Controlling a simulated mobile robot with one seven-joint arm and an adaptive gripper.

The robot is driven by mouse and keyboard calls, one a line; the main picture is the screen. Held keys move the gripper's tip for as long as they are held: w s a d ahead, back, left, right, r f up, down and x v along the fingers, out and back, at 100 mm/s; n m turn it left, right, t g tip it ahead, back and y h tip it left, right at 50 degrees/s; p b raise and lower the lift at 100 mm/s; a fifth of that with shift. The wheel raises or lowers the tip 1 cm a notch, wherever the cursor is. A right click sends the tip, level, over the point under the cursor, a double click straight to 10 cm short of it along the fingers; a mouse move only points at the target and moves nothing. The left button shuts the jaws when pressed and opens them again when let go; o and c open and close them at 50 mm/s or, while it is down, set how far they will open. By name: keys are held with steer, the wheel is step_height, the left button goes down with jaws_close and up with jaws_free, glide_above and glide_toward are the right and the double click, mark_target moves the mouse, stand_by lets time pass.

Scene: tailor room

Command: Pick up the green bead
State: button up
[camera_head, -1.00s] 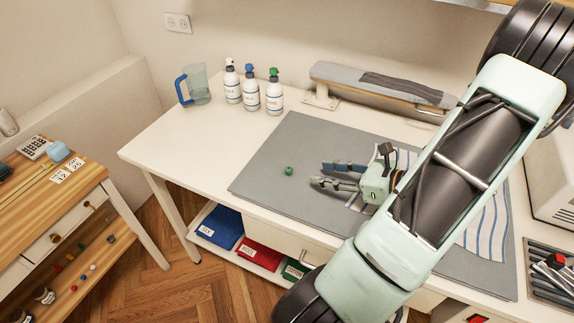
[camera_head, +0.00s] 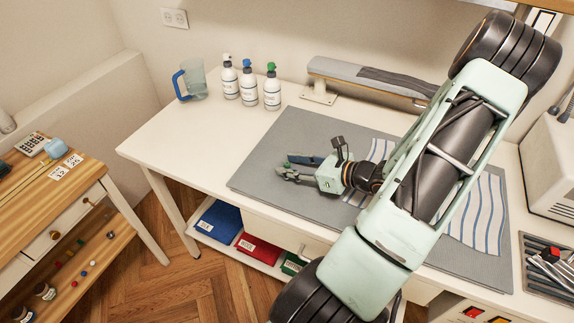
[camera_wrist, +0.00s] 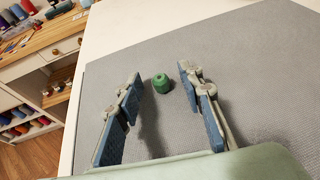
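The green bead (camera_wrist: 161,83) stands on the grey mat (camera_wrist: 240,60). In the wrist view it is a small dark green piece, just beyond and between the two fingertips. My gripper (camera_wrist: 160,75) is open, with a blue-padded finger on each side and nothing between the pads. In the head view my gripper (camera_head: 282,167) is low over the mat, pointing left. Only a small green spot of the bead (camera_head: 286,164) shows there, at the fingertips. I cannot tell from these views whether a finger touches it.
A striped cloth (camera_head: 480,215) lies on the mat's right part. Three bottles (camera_head: 249,83) and a clear jug with a blue handle (camera_head: 193,80) stand at the table's back left. A sleeve ironing board (camera_head: 370,78) stands behind the mat. The mat left of my gripper is clear.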

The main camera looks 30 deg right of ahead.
steer(key=c, duration=0.8)
steer(key=shift+o, duration=0.2)
steer(key=shift+r, duration=0.15)
